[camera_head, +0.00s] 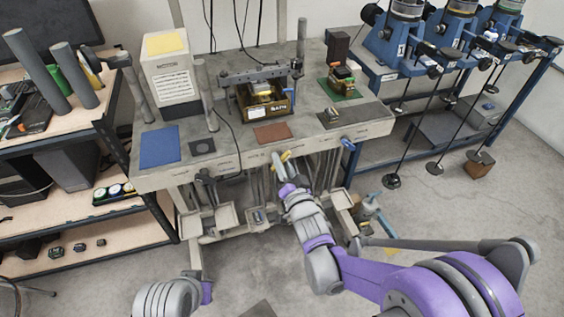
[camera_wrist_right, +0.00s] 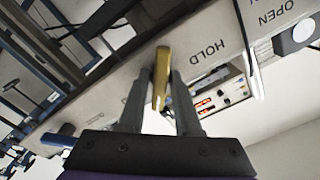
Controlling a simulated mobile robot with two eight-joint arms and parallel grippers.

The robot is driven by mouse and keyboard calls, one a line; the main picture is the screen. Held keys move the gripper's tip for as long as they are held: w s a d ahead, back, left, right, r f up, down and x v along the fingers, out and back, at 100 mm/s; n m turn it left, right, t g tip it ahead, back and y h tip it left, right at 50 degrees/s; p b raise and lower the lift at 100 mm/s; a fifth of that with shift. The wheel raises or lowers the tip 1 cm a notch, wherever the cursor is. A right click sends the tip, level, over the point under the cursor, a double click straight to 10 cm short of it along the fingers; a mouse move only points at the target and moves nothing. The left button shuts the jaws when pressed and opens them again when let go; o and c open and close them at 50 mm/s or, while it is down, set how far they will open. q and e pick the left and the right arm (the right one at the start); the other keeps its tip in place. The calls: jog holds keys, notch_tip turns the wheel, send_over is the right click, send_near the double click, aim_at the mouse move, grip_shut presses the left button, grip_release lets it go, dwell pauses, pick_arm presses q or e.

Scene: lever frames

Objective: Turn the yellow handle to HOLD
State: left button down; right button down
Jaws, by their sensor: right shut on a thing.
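The yellow handle (camera_head: 286,155) sits on the front edge of the grey workbench (camera_head: 230,160). My right gripper (camera_head: 281,162) is at it, and in the right wrist view its two fingers (camera_wrist_right: 161,95) are shut on the yellow handle (camera_wrist_right: 161,70). There the handle stands roughly upright in the picture, between the fingers. The HOLD label (camera_wrist_right: 207,53) is on the panel to the right of the handle, and the OPEN label (camera_wrist_right: 276,12) is farther right. The handle's pivot is hidden. At the bottom left of the head view only part of my left arm shows; its gripper is not visible.
A blue handle (camera_head: 348,144) projects from the bench front to the right. Small open trays (camera_head: 256,217) hang below the bench. A shelf (camera_head: 85,215) stands at left and a blue rack (camera_head: 440,120) at right. Open floor lies in front.

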jog(key=n, duration=0.4)
jog(key=shift+b, duration=0.3)
jog(key=n, duration=0.3)
jog(key=shift+n, duration=0.4)
jog(key=n, duration=0.4)
jog(key=shift+a, duration=0.1)
jog(key=n, duration=0.4)
jog(key=shift+n, duration=0.6)
jog(key=c, duration=0.8)
grip_release()
